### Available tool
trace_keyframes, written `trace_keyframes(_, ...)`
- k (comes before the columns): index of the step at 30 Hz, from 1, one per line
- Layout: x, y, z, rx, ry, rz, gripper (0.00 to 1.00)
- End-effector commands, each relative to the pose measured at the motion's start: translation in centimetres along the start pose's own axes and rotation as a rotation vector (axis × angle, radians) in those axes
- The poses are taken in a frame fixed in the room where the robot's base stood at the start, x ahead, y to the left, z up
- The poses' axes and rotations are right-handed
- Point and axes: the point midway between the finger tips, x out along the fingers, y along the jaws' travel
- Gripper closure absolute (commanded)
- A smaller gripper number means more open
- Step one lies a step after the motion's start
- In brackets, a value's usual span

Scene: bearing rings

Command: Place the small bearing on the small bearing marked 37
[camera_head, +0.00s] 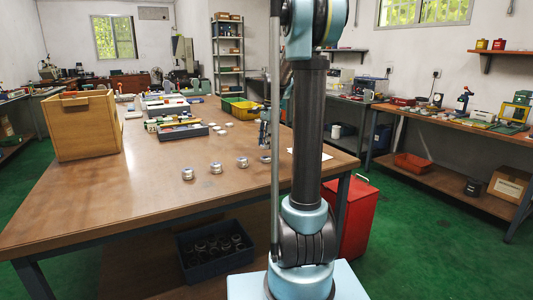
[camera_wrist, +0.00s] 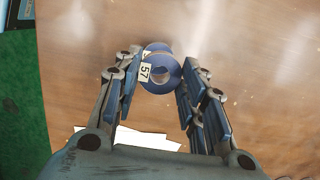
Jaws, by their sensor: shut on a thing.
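In the wrist view, a blue-rimmed bearing ring (camera_wrist: 163,86) with a pale label that seems to read 57 sits between the fingertips of my gripper (camera_wrist: 158,80). My gripper is shut on this ring. A second blue ring (camera_wrist: 157,47) shows just beyond it, partly covered by it; its label is mostly hidden and I cannot read it. I cannot tell whether the two rings touch. In the head view my gripper (camera_head: 264,136) points down over the right part of the table, above a small bearing (camera_head: 265,159). Head-view labels are too small to read.
More bearings stand in a row on the wooden table (camera_head: 120,190): one (camera_head: 242,162), another (camera_head: 216,167) and a third (camera_head: 188,174). Flatter rings (camera_head: 222,132) lie behind. A wooden box (camera_head: 85,127) stands left. A white sheet (camera_wrist: 125,136) lies near my gripper.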

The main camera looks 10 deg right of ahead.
Motion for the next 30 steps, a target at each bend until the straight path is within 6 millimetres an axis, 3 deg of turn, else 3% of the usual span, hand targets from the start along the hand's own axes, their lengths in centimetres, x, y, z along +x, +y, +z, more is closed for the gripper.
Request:
trace_keyframes(10, 3.9, -0.1, -0.4, -0.003, 0.0, 0.0, 0.89)
trace_keyframes(23, 4.4, -0.1, -0.5, -0.003, 0.0, 0.0, 0.89)
trace_keyframes(24, 4.4, -0.1, -0.5, -0.003, 0.0, 0.0, 0.53)
trace_keyframes(25, 4.4, -0.1, -0.5, -0.003, 0.0, 0.0, 0.46)
trace_keyframes(26, 4.4, -0.1, -0.5, -0.003, 0.0, 0.0, 0.42)
trace_keyframes(30, 4.4, -0.1, -0.5, -0.002, 0.0, 0.0, 0.42)
